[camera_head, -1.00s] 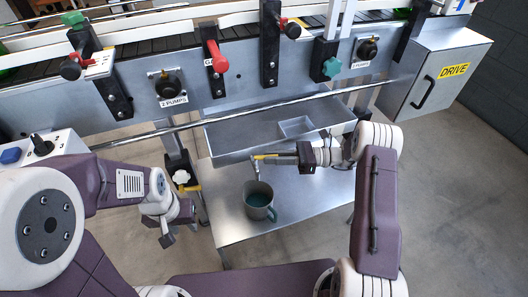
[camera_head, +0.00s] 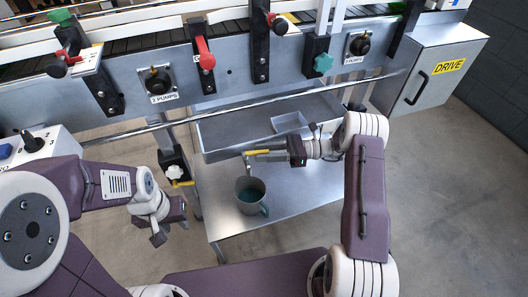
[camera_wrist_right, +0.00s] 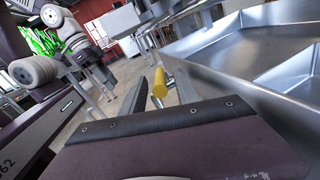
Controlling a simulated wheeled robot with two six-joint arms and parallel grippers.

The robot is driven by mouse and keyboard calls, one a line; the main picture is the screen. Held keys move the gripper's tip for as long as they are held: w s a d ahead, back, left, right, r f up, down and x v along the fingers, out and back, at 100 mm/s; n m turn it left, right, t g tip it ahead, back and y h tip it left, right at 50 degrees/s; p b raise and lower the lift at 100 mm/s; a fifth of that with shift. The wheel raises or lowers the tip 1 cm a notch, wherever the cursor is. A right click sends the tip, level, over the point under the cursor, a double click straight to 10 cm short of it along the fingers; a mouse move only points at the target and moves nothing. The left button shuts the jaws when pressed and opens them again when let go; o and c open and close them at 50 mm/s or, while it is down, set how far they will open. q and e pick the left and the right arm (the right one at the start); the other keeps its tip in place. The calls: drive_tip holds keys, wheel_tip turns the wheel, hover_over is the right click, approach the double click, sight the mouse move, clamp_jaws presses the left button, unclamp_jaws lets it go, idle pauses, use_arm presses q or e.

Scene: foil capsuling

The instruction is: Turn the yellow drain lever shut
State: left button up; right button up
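The yellow drain lever (camera_head: 256,152) sits on the drain spout (camera_head: 247,165) under the front of the metal trough. In the right wrist view the lever (camera_wrist_right: 160,83) shows end-on between my two fingers, with a gap visible on each side. My right gripper (camera_head: 272,156) is open around or just in front of the lever; contact cannot be told. A grey jug (camera_head: 243,205) with blue-green liquid stands below the spout on the metal shelf. My left gripper (camera_head: 162,238) hangs at the left, away from the lever; its finger opening is unclear.
The metal trough (camera_head: 222,137) runs just behind my right gripper, with a small tray inside. A steel rail (camera_head: 190,118) crosses above it. The shelf (camera_head: 300,190) right of the jug is bare. A grey DRIVE box (camera_head: 425,85) stands at the right.

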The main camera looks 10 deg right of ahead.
drive_tip(key=d+p, duration=0.1)
drive_tip(key=d, duration=0.8)
drive_tip(key=shift+s+p, duration=0.4)
drive_tip(key=shift+s, duration=0.05)
drive_tip(key=shift+c, duration=0.4)
